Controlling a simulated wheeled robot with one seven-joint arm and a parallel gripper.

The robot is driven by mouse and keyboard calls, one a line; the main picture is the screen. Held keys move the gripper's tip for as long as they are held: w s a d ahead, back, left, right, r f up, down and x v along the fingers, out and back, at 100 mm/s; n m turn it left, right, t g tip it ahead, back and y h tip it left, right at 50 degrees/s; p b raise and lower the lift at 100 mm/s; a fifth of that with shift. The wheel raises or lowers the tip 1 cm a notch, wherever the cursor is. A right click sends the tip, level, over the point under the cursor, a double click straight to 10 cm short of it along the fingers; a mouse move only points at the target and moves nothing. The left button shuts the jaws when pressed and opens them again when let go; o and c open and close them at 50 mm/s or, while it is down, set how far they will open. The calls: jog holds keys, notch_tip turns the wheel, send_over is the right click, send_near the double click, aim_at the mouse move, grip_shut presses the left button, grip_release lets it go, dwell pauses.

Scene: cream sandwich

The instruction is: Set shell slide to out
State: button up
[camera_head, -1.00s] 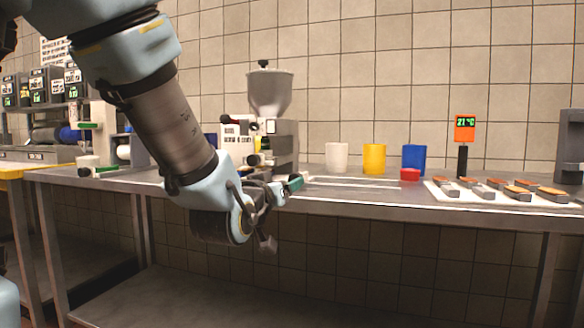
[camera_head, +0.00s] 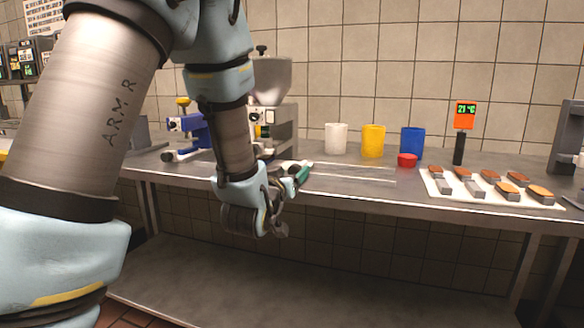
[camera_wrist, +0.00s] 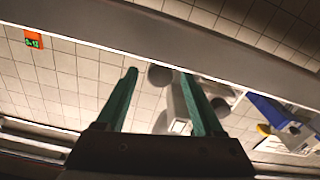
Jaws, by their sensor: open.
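My gripper (camera_head: 299,174) has green fingers, open and with nothing seen between them. In the head view it is low over the front part of the steel table, in front of the grey hopper machine (camera_head: 283,125). In the wrist view its fingers (camera_wrist: 159,76) point toward the tiled wall, and the hopper machine (camera_wrist: 180,108) shows partly behind the right finger. Pale straight strips (camera_head: 350,180) run along the table right of the gripper. A blue device (camera_head: 193,134) with a yellow knob stands left of the machine. I cannot tell which part is the shell slide; my arm hides some of the machine.
White (camera_head: 335,139), yellow (camera_head: 373,141) and blue (camera_head: 412,142) cups and a small red item (camera_head: 407,160) stand toward the back. A white board (camera_head: 436,190) with several brown-topped pieces lies right, near a temperature display (camera_head: 465,115). The table between gripper and board is largely clear.

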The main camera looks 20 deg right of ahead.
jog(key=shift+w+d, duration=0.15)
jog(key=shift+w, duration=0.05)
grip_shut()
dwell(0.6)
dwell(0.8)
